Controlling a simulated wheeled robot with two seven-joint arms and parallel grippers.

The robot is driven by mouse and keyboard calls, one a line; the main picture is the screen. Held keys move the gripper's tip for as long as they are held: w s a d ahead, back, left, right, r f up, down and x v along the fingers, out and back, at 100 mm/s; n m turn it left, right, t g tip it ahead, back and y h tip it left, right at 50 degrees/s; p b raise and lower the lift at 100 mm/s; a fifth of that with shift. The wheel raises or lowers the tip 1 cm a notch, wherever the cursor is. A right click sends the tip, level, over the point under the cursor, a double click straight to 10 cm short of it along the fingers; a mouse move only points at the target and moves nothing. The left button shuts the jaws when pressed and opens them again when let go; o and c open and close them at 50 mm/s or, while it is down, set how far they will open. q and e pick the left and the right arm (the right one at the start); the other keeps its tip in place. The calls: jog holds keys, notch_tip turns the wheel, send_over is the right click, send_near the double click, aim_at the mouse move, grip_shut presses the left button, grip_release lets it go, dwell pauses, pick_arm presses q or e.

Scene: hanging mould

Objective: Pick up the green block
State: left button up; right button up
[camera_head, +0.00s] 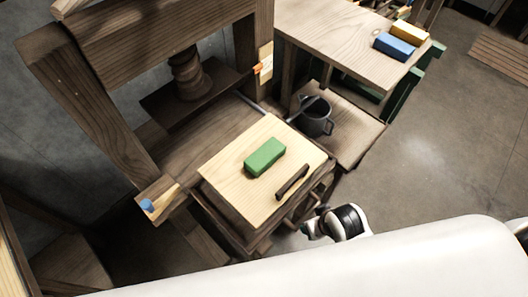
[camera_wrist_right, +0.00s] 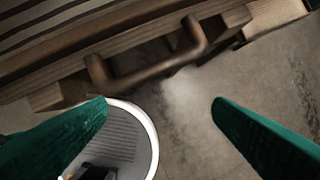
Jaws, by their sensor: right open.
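The green block (camera_head: 265,157) lies flat on a pale wooden board (camera_head: 222,193) of the press, near the board's middle. My right gripper (camera_wrist_right: 160,104) shows in the right wrist view as two green fingers spread wide apart with nothing between them. The block is not in that view. In the head view a white and black part of my arm shows just below the board's right corner, but the fingers cannot be made out there. My left gripper is in neither view.
A dark handle (camera_head: 292,182) lies on the board beside the block. A wooden handle (camera_wrist_right: 150,72) is close ahead of my right fingers. The press frame (camera_head: 95,110) rises at left. A dark mug (camera_head: 317,120) stands behind. Blue (camera_head: 394,46) and yellow (camera_head: 409,32) blocks lie on the back table.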

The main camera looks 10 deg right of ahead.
jog(key=w+a+r+t, duration=0.2)
jog(key=w+r+t, duration=0.5)
jog(key=w+r, duration=0.5)
jog(key=w+a+r+t, duration=0.2)
jog(key=w+r+t, duration=0.45)
jog(key=r, duration=0.85)
jog(key=w+a+r+n+t+y, duration=0.3)
jog(key=a+r+t+y, duration=0.1)
jog(key=a+r+y, duration=0.3)
jog(key=s+a+r+n+g+y, duration=0.3)
jog(key=a+n+g+y, duration=0.3)
jog(key=a+n+y, duration=0.15)
jog(key=s+a+r+n+g+y, duration=0.2)
jog(key=a+n+g+y, duration=0.4)
jog(key=n, duration=0.3)
jog(key=n+g+h+p, duration=0.25)
jog(key=g+h, duration=0.65)
jog(key=h, duration=1.2)
send_over(265, 153)
jog(key=shift+n+y, duration=0.25)
jog(key=shift+n, duration=0.05)
notch_tip(265, 153, down, 26)
jog(key=shift+d, duration=0.1)
notch_tip(265, 153, down, 5)
jog(key=shift+s+r+p, duration=0.1)
jog(key=shift+p, duration=0.6)
jog(key=shift+f, duration=0.55)
jog(key=c, duration=1.1)
